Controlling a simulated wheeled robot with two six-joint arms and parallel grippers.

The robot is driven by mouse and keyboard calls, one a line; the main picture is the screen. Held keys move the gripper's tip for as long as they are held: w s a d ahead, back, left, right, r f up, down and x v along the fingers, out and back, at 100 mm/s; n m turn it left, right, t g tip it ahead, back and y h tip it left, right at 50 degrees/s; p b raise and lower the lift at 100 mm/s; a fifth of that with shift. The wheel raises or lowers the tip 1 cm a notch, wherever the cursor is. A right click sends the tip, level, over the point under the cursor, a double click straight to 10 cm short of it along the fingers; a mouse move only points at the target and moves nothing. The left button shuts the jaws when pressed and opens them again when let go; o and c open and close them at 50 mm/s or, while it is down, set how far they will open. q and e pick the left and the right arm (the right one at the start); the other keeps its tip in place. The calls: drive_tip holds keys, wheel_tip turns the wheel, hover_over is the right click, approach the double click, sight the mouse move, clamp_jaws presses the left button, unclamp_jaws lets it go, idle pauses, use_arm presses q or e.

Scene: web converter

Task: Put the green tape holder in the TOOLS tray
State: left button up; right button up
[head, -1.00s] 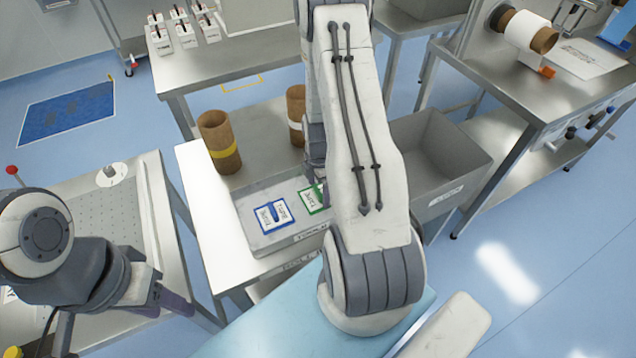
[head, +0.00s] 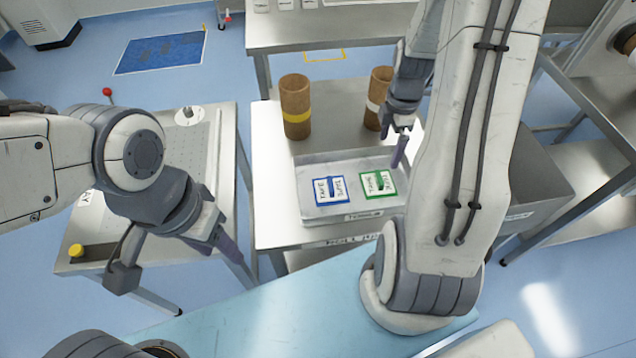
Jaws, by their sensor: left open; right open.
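The green tape holder (head: 378,185) is a flat green-edged frame with a white label. It lies in the shallow grey TOOLS tray (head: 312,222), at its right side. A blue tape holder (head: 329,191) lies beside it on the left. The tray's front label is small and hard to read. My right gripper (head: 399,160) is open and empty above the tray's right edge, apart from the green holder. My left gripper (head: 238,262) is open and empty at the lower left, between the left table and the tray's table.
A deep grey bin (head: 535,185) is at the right, partly behind my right arm. A perforated steel table (head: 190,160) stands at the left.

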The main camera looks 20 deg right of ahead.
drive_tip(key=s+a+r+m, duration=0.15)
drive_tip(key=a+r, duration=0.25)
drive_tip(key=a, duration=0.6)
drive_tip(key=s+a+r+m, duration=0.15)
drive_tip(key=a+r, duration=0.25)
drive_tip(key=a, duration=0.7)
drive_tip(key=s+a+r+m, duration=0.2)
drive_tip(key=s+a, duration=0.3)
drive_tip(key=s, duration=0.1)
drive_tip(key=s+a+r+m+y, duration=0.1)
drive_tip(key=s+a+r+m, duration=0.1)
drive_tip(key=s+a, duration=0.3)
drive_tip(key=shift+s+m, duration=0.5)
drive_tip(key=shift+s, duration=0.7)
